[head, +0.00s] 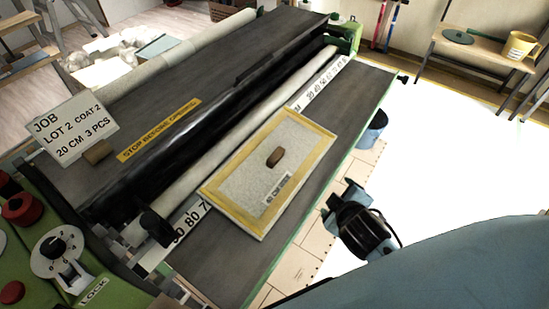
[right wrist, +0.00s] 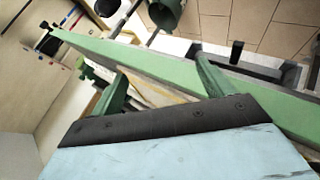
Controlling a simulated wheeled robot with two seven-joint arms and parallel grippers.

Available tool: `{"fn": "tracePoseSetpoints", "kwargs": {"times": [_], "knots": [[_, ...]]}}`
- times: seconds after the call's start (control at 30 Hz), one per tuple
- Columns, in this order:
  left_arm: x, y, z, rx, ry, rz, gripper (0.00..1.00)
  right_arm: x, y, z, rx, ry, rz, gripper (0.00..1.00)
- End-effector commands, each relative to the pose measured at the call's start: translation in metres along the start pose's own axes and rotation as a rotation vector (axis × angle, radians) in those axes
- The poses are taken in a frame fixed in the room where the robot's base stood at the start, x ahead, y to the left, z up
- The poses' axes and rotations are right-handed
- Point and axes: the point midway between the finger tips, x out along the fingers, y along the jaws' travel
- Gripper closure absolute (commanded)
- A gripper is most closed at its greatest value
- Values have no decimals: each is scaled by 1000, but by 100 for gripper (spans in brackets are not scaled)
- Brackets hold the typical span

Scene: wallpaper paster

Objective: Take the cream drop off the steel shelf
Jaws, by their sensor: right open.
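I cannot make out for certain a cream drop or a steel shelf in either view. The palest long thing is an off-white roll (head: 190,50) along the far side of the dark pasting machine (head: 215,75) in the head view. My right gripper (head: 350,208) is beyond the machine's near right edge, apart from the board on it. In the right wrist view its two green fingers (right wrist: 160,68) are spread with nothing held between them; a green rail passes beyond them. My left gripper is not in view.
A yellow-edged board (head: 225,200) with a brown block (head: 275,158) lies on the machine's near bed. A job sign (head: 72,128) and green control panel (head: 50,255) are at left. A bucket (head: 372,130) stands beside the machine.

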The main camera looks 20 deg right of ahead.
Motion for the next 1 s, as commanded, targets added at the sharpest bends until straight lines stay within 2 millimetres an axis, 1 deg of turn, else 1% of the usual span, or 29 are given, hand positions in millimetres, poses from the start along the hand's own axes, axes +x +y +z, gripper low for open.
{"fn": "tracePoseSetpoints", "kwargs": {"times": [0.03, 0.07, 0.1, 0.17, 0.2, 0.27, 0.3, 0.37, 0.4, 0.47, 0.5, 0.57, 0.6, 0.63, 0.7, 0.8, 0.9, 1.0], "knots": [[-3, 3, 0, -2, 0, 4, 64, -14, 16, -10, 1, 16, 31, 20], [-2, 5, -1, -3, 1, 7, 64, -13, 29, -15, -47, 45, 82, 20], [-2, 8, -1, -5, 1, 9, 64, -14, 46, -23, -117, 88, 152, 20], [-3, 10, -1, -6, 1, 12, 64, -20, 70, -38, -220, 151, 255, 20], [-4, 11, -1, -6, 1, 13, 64, -26, 85, -50, -298, 195, 327, 20], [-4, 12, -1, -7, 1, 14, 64, -29, 100, -64, -430, 256, 424, 20], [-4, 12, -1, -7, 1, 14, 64, -32, 109, -75, -533, 299, 490, 20], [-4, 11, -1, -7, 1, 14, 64, -38, 117, -93, -707, 368, 590, 20], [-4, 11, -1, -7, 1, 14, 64, -43, 120, -104, -838, 412, 657, 20], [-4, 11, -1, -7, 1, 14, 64, -49, 119, -121, -1059, 482, 753, 20], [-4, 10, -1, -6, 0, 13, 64, -52, 114, -130, -1216, 526, 809, 20], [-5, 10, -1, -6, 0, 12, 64, -53, 102, -138, -1456, 588, 874, 20], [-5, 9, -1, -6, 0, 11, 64, -52, 92, -140, -1612, 625, 903, 20], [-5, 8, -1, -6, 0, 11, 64, -50, 84, -140, -1723, 650, 919, 20], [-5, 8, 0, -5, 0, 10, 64, -42, 69, -134, -1962, 698, 934, 20], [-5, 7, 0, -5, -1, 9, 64, -31, 52, -120, -2231, 751, 917, 20], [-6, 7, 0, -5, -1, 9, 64, -21, 43, -106, -2405, 783, 884, 20], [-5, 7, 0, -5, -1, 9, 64, -14, 39, -100, -2490, 798, 864, 20]]}}
